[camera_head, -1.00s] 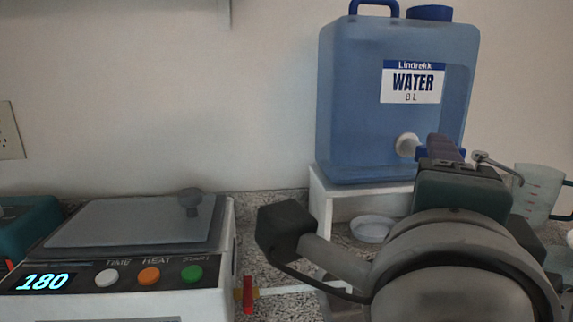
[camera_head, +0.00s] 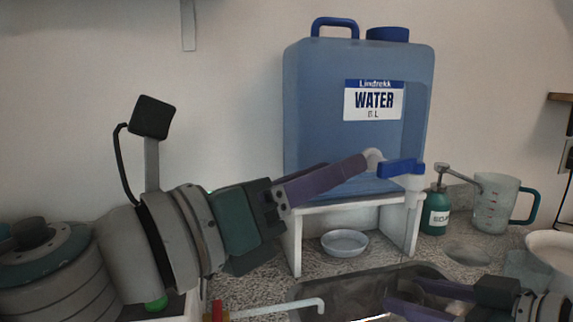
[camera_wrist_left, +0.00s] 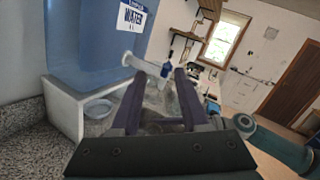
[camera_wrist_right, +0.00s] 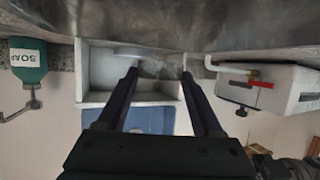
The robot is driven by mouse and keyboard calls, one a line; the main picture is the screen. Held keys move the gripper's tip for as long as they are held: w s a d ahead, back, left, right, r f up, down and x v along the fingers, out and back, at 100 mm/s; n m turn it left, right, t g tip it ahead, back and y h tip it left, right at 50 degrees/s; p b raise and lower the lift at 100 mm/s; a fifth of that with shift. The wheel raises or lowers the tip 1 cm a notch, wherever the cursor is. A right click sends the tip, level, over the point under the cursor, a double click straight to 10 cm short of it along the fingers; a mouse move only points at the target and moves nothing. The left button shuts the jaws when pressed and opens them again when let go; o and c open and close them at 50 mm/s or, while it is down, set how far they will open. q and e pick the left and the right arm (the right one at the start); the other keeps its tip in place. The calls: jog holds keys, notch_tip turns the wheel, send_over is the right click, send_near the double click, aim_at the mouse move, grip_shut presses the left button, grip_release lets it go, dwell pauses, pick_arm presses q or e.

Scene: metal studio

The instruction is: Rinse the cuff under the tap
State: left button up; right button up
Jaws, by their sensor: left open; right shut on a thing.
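The tap's blue lever (camera_head: 400,168) sits on a white spout (camera_head: 413,195) at the front of the blue water container (camera_head: 310,120). My left gripper (camera_head: 355,172) is open and empty, close to the lever's left.
The sink (camera_head: 350,285) lies below the tap. A white stand (camera_head: 295,235) holds the container, with a dish (camera_head: 345,243) beneath. A soap bottle (camera_head: 436,215) and measuring jug (camera_head: 495,205) stand right. A red-handled white pipe (camera_head: 285,310) crosses the front left.

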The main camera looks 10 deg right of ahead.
aim_at(379, 170)
pick_arm(q)
jog(key=a+m+g, duration=0.4)
jog(key=m, duration=0.3)
jog(key=x, duration=0.7)
jog(key=s+x, duration=0.1)
jog(key=x, duration=0.3)
jog(key=shift+w+d+f, duration=0.1)
jog(key=shift+d+f, duration=0.15)
jog(key=shift+d, duration=0.15)
grip_shut()
